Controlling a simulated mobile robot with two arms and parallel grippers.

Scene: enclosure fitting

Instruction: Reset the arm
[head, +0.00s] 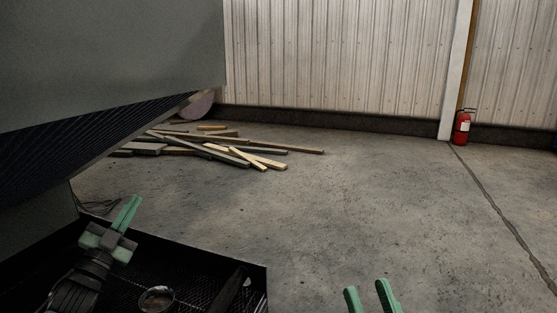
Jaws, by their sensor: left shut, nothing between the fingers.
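My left gripper (127,213) is at the lower left of the head view, in front of the grey enclosure (110,55). Its green fingers are shut together with nothing between them, and it points up and away. My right gripper (370,292) shows only its two green fingertips at the bottom edge, to the right of the middle. The fingertips are apart, with bare floor between them. The rest of my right arm is out of the picture.
A black mesh-bottomed tray (262,283) lies below my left gripper, with a small round cup-like object (157,299) in it. Loose planks (262,160) lie on the floor behind. A red fire extinguisher (462,128) stands by the wall. The concrete floor at centre and right is clear.

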